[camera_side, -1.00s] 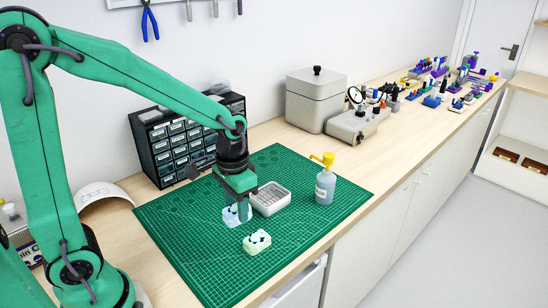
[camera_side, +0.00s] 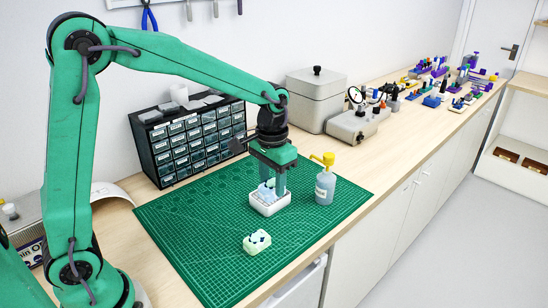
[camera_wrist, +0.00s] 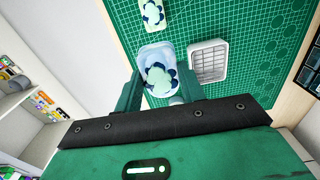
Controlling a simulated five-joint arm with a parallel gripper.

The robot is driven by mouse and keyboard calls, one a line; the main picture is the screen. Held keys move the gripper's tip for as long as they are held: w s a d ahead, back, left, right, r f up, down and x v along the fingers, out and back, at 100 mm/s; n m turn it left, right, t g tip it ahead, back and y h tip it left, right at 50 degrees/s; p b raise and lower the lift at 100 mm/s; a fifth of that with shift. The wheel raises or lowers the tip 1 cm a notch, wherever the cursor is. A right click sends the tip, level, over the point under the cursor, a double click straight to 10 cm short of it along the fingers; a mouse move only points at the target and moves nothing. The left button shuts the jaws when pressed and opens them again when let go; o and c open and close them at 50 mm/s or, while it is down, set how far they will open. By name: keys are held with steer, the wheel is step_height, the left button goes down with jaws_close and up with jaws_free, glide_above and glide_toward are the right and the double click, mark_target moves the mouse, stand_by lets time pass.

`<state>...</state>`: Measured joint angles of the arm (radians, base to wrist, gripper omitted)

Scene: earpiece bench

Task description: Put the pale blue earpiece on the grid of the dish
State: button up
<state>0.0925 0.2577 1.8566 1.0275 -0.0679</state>
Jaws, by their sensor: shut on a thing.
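The pale blue earpiece (camera_side: 266,191) is between the fingers of my gripper (camera_side: 273,187), which is shut on it. In the wrist view the earpiece (camera_wrist: 158,72) shows dark blue patches and sits between the two green fingers. In the side view it appears over the white dish (camera_side: 270,210), partly hidden by a finger. I cannot tell whether it touches the dish. In the wrist view the dish (camera_wrist: 208,62) shows its grid bare, to the right of the earpiece.
A pale green earpiece (camera_side: 257,242) with dark patches lies on the green mat (camera_side: 200,235). A bottle with a yellow pump top (camera_side: 325,186) stands close to the right of the dish. A drawer cabinet (camera_side: 188,140) stands behind. The mat's left part is clear.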

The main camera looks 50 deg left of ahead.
steer(key=shift+w+d+r, duration=0.2)
steer(key=shift+w+r, duration=0.05)
steer(key=shift+w, duration=0.55)
steer(key=shift+w+d+r, duration=0.15)
steer(key=shift+w+r, duration=0.1)
steer(key=shift+w, duration=0.55)
steer(key=w+a+f, duration=0.1)
steer(key=a+f, duration=0.1)
steer(key=a, duration=0.1)
steer(key=w+a+f, duration=0.2)
steer(key=a, duration=0.2)
steer(key=w+a+f, duration=0.1)
steer(key=a+f, duration=0.2)
steer(key=shift+w+a, duration=0.3)
steer(key=shift+w, duration=0.1)
steer(key=shift+f, duration=2)
steer(key=shift+f, duration=0.1)
steer(key=o, duration=1)
